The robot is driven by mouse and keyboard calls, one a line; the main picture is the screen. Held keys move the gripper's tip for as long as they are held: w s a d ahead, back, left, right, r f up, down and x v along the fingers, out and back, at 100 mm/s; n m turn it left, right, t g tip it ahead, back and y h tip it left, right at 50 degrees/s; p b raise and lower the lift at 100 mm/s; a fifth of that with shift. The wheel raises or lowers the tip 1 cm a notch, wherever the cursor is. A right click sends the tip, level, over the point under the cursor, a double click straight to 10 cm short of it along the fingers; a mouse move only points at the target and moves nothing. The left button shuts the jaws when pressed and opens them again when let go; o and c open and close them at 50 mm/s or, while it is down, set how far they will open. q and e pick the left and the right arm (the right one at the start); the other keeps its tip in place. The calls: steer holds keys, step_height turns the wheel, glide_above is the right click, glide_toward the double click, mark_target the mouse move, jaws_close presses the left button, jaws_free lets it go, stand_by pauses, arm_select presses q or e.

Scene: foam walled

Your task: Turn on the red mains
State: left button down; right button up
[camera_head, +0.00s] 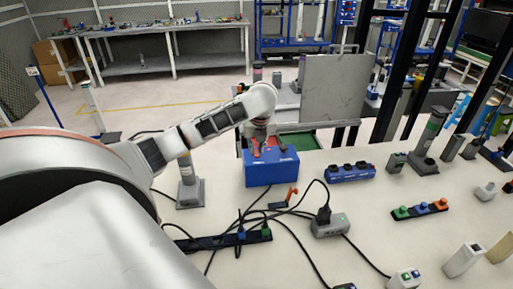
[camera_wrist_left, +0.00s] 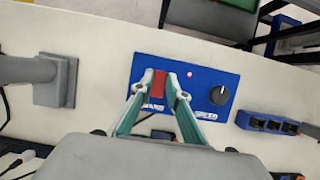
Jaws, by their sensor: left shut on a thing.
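The red mains (camera_wrist_left: 158,85) is a red switch on the top of a blue box (camera_wrist_left: 228,78), with a label partly hidden below it. The blue box (camera_head: 271,174) also shows in the head view, standing on the pale table. My left gripper (camera_wrist_left: 162,77) is shut on the red mains, its fingertips on either side of it. A small red light (camera_wrist_left: 190,71) shows on the box, and a dark round knob (camera_wrist_left: 219,95) sits to its right. In the head view my left gripper (camera_head: 257,145) reaches down onto the box and partly hides the switch. My right gripper is not in view.
A blue socket strip (camera_head: 350,173) lies right of the box. A grey post (camera_head: 187,187) stands to its left. An orange-handled switch (camera_head: 290,196), black cables and a grey socket block (camera_head: 330,226) lie in front. A grey panel (camera_head: 335,90) stands behind.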

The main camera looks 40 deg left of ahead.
mark_target(257, 156)
arm_select(q)
steer(key=shift+w+a+g+h, duration=0.15)
steer(key=shift+g+h, duration=0.35)
steer(key=shift+h, duration=0.1)
steer(key=c, duration=2)
jaws_free()
steer(key=shift+o, duration=0.2)
steer(key=v, duration=1.2)
